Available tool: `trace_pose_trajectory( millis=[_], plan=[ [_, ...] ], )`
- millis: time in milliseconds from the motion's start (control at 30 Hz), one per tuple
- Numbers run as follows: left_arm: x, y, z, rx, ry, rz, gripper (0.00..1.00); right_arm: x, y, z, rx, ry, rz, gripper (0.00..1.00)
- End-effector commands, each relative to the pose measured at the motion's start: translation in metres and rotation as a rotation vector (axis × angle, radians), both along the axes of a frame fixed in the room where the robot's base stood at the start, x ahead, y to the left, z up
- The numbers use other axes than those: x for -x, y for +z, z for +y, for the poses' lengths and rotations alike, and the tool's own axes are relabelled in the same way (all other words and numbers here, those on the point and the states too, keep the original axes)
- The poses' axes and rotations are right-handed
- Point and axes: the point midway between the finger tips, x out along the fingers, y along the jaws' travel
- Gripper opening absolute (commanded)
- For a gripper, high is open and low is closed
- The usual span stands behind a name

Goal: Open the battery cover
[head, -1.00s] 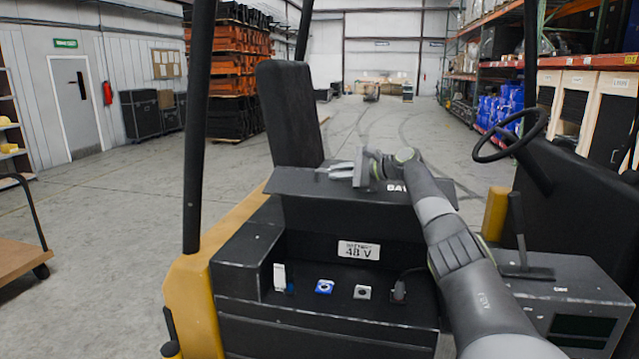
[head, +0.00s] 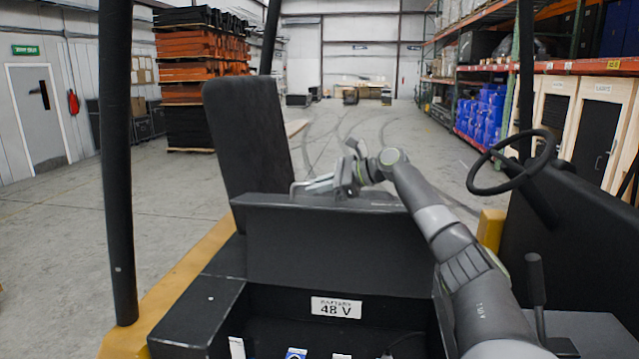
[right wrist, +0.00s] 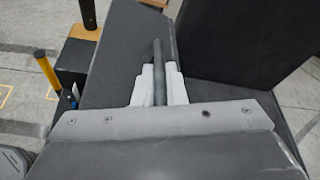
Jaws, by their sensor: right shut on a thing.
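The battery cover (head: 375,202) is the dark lid in front of the black seat back, seen nearly edge-on in the head view. Its front edge stands clearly above the 48 V label (head: 336,308), so it looks raised and tilted. My right gripper (head: 318,185) is shut on the cover's bar handle (head: 297,190). In the right wrist view the pale fingers (right wrist: 159,86) close on both sides of the dark bar (right wrist: 159,65), over the dark cover surface (right wrist: 115,75). My left gripper is out of view.
The seat back (head: 248,135) rises just behind the cover. A black post (head: 117,170) stands at left; the steering wheel (head: 512,162) and a lever (head: 535,280) are at right. Blue and white items (head: 296,353) sit low in front. Open floor lies behind.

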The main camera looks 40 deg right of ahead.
Motion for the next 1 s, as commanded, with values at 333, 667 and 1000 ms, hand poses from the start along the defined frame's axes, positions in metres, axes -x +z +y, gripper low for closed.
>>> trace_pose_trajectory(
  millis=[333, 667, 1000],
  plan=[
    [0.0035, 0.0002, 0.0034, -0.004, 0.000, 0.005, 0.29, 0.0018, -0.0059, 0.0011, -0.010, -0.001, 0.019, 0.00],
    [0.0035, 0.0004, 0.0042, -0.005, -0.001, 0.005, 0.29, 0.0017, -0.0047, 0.0010, -0.008, 0.000, 0.016, 0.33],
    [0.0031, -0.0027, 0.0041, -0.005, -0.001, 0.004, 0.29, 0.0047, -0.0027, -0.0013, -0.007, -0.001, 0.013, 0.33]
  ],
)
